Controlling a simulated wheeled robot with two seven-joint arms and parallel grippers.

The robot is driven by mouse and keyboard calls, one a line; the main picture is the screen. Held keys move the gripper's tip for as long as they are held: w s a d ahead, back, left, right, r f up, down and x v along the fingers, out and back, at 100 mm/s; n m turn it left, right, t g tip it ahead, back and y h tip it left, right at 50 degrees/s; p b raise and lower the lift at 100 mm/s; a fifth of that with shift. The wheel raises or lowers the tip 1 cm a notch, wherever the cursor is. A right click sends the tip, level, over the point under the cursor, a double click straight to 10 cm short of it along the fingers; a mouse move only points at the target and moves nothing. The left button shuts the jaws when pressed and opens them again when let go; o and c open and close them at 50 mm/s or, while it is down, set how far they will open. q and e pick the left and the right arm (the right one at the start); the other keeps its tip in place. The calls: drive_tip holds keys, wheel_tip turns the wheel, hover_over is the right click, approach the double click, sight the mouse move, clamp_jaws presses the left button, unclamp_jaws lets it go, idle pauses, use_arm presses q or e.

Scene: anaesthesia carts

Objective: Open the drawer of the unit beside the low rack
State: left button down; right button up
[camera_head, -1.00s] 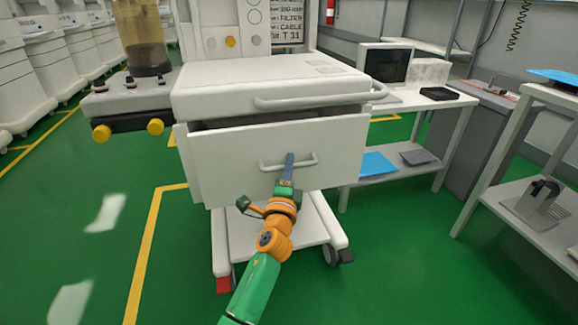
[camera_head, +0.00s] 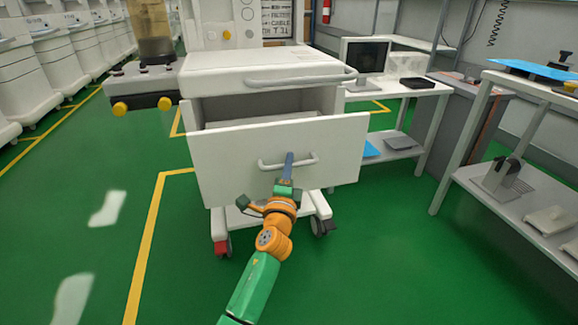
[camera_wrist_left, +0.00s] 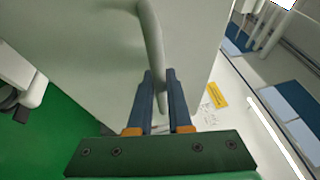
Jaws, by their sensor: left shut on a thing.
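The white anaesthesia cart (camera_head: 265,62) stands ahead of me in the head view, beside the low rack (camera_head: 398,152). Its wide drawer (camera_head: 225,165) is pulled out toward me, with a dark gap and part of the inside showing behind its front. My left gripper (camera_head: 288,162) is at the bar handle (camera_head: 307,160) on the drawer front. In the left wrist view the two blue fingers (camera_wrist_left: 160,95) are shut on the handle (camera_wrist_left: 152,40), which runs between them. My right gripper is in neither view.
A monitor (camera_head: 365,54) and a black box (camera_head: 425,84) stand on the rack's top. Another shelf unit (camera_head: 535,92) stands at the right. A side tray with yellow knobs (camera_head: 140,100) juts from the cart's left. Green floor is free at the left and front.

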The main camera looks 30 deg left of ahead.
use_arm(q)
drive_tip(key=c, duration=0.8)
unclamp_jaws()
drive_tip(key=shift+c, duration=0.2)
drive_tip(key=v, duration=0.7)
